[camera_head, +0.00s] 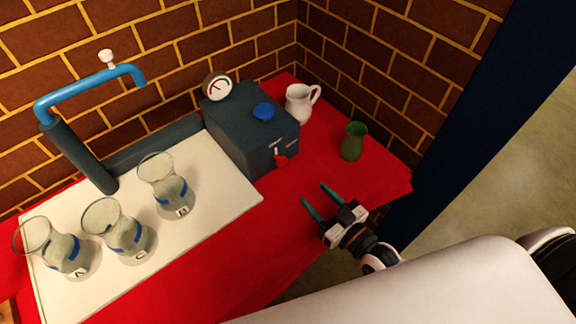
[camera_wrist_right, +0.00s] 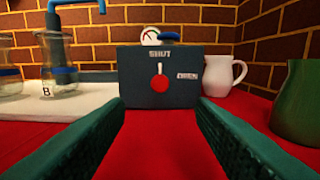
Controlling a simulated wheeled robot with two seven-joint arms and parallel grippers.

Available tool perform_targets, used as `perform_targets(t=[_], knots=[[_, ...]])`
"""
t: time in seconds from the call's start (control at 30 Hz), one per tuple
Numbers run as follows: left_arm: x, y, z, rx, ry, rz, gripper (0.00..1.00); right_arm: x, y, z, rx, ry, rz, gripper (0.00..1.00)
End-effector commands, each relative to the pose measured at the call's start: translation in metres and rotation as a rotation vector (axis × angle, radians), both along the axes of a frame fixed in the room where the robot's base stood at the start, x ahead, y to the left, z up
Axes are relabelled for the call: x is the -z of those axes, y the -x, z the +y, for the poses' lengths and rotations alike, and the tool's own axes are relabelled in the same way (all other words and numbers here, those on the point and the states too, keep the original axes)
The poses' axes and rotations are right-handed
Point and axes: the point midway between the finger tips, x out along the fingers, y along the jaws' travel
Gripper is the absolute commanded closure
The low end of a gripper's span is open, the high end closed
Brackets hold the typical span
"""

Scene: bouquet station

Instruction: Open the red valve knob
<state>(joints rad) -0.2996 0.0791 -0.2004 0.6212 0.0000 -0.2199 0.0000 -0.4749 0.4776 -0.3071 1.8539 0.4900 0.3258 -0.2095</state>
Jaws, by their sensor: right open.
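The red valve knob (camera_head: 281,161) is on the front face of a dark grey box (camera_head: 235,130). In the right wrist view the knob (camera_wrist_right: 159,83) hangs at the lower end of a pale lever, below the word SHUT, with a small label to its right. My right gripper (camera_head: 314,196) is open and empty, in front of the box and apart from the knob. Its two green fingers point toward the box, and the knob shows between them in the wrist view. My left gripper is not in view.
A white pitcher (camera_head: 299,104) and a green vase (camera_head: 352,142) stand right of the box. Glass vases (camera_head: 166,188) stand on a white board (camera_head: 225,200) at left, near a blue pipe (camera_head: 85,84). Red cloth (camera_head: 300,230) before the box is clear.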

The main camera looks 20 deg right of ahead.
Motion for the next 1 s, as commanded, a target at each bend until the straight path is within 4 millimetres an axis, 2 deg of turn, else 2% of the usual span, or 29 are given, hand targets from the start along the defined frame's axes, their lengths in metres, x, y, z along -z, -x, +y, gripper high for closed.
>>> perform_targets(t=[0.17,0.4,0.6,0.8,1.0], knots=[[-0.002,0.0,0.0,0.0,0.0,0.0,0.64,-0.002,-0.022,0.007,0.002,-0.002,-0.008,0.5],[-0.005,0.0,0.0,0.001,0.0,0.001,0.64,-0.002,-0.069,0.024,0.002,-0.002,-0.007,0.5],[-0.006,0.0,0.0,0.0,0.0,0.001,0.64,-0.002,-0.098,0.035,0.001,-0.001,-0.006,0.5],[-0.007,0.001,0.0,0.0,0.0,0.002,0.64,-0.001,-0.11,0.04,0.0,0.0,-0.004,0.5],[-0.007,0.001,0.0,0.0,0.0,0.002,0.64,-0.001,-0.111,0.04,0.0,0.0,-0.003,0.5]])
